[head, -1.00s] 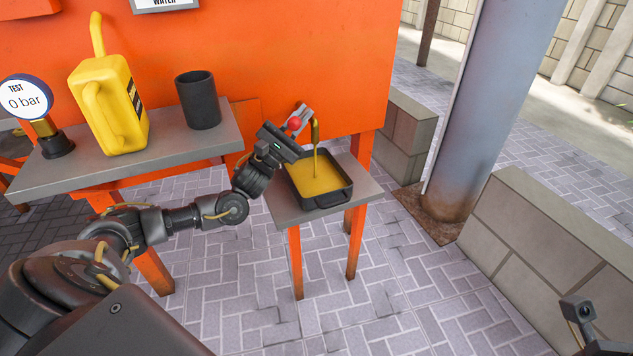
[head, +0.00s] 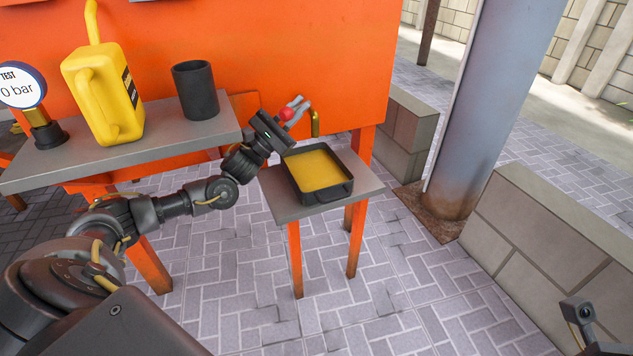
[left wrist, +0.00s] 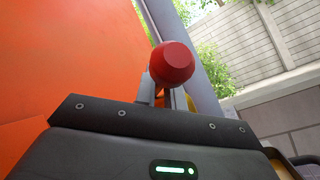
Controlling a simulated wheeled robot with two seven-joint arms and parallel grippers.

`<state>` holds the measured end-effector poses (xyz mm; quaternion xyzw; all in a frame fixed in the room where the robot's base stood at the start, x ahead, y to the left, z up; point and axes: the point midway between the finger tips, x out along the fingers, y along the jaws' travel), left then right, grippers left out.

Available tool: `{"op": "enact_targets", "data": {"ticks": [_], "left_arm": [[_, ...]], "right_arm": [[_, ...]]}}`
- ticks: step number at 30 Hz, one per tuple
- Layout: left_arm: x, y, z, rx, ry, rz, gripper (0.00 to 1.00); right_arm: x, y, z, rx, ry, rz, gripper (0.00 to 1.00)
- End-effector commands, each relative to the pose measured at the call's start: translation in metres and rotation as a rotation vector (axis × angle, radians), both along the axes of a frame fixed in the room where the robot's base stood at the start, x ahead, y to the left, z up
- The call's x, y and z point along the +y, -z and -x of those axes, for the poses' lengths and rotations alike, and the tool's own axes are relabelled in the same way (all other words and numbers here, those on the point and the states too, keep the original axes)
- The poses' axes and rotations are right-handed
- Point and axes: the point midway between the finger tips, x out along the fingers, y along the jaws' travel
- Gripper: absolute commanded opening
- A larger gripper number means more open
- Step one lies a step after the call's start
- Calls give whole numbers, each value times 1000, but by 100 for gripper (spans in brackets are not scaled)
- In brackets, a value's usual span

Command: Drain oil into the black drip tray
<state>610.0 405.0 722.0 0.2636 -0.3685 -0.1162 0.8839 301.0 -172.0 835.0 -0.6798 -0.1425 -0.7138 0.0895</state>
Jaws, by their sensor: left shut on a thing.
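The black drip tray (head: 337,191) sits on a small grey shelf below the brass spout (head: 315,124) on the orange machine. Yellow oil (head: 316,171) fills much of the tray. No stream shows between spout and tray. My left gripper (head: 283,121) is shut on the red knob (head: 287,114) of the drain valve, just left of the spout.
A grey shelf (head: 160,147) at left holds a yellow oil jug (head: 105,90), a black cup (head: 196,91) and a test gauge (head: 22,86) reading 0 bar. A metal post (head: 486,110) and low block walls stand to the right. The paved floor ahead is open.

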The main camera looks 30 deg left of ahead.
Motion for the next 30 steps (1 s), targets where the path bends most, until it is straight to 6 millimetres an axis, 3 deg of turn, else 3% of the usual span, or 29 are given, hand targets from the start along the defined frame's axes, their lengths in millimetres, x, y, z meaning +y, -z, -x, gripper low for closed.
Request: {"op": "enact_targets", "data": {"ticks": [2, 14, 24, 30], "left_arm": [[3, 2, 0, -3, 28, -1, 0], [4, 0, 0, -1, 57, 1, 0], [15, 3, -1, -5, 228, -1, 0], [17, 0, -1, -3, 288, 1, 0]], "right_arm": [[0, 8, 0, 0, 0, 0, 36], [0, 10, 0, 0, 0, 0, 36], [0, 46, 0, 0, 0, 0, 36], [0, 53, 0, 0, 0, 0, 36]]}}
